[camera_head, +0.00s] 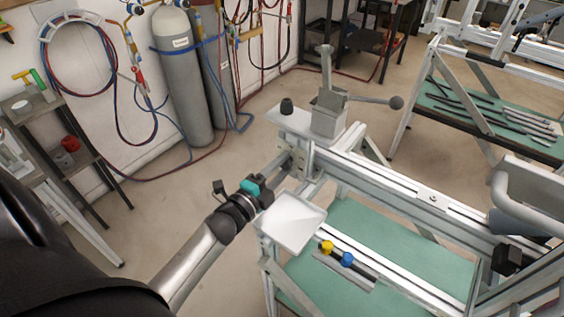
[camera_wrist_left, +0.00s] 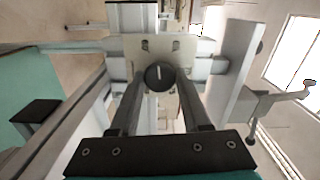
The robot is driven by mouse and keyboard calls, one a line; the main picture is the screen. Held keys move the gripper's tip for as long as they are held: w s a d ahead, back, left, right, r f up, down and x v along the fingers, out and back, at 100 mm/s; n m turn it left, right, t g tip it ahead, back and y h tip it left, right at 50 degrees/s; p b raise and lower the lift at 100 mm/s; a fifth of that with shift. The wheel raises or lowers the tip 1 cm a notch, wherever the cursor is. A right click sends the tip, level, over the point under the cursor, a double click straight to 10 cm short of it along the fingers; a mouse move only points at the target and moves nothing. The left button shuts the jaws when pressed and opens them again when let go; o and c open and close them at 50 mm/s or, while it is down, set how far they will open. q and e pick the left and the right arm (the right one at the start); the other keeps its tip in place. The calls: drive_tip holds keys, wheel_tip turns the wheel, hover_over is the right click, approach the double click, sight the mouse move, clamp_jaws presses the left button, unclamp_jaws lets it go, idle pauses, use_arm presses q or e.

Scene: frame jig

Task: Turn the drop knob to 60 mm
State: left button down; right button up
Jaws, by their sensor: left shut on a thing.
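The drop knob (camera_wrist_left: 160,77) is a dark round dial with a pale pointer line, on a light plate (camera_wrist_left: 185,48) at the end of the jig's beam. In the left wrist view the line points nearly straight up. My left gripper (camera_wrist_left: 161,84) has one finger on each side of the knob and is shut on it. In the head view my left gripper (camera_head: 285,165) reaches the beam's near end, and I cannot make out the knob there. No scale or number is legible. My right gripper does not show clearly.
A pale tray (camera_head: 292,222) sits just right of my left wrist. A clamp with a ball-ended lever (camera_head: 396,102) and a black knob (camera_head: 287,105) stand above the beam. Gas cylinders (camera_head: 182,80) stand behind.

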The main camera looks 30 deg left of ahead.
use_arm(q)
drive_tip(key=n+p, duration=0.1)
drive_tip(key=n, duration=0.3)
drive_tip(key=shift+n+p, duration=0.3)
drive_tip(key=shift+p, duration=0.1)
idle(0.4)
drive_tip(key=shift+c, duration=2.2)
unclamp_jaws()
drive_tip(key=s+a, duration=0.1)
drive_tip(key=s, duration=1.4)
drive_tip(key=shift+s, duration=0.1)
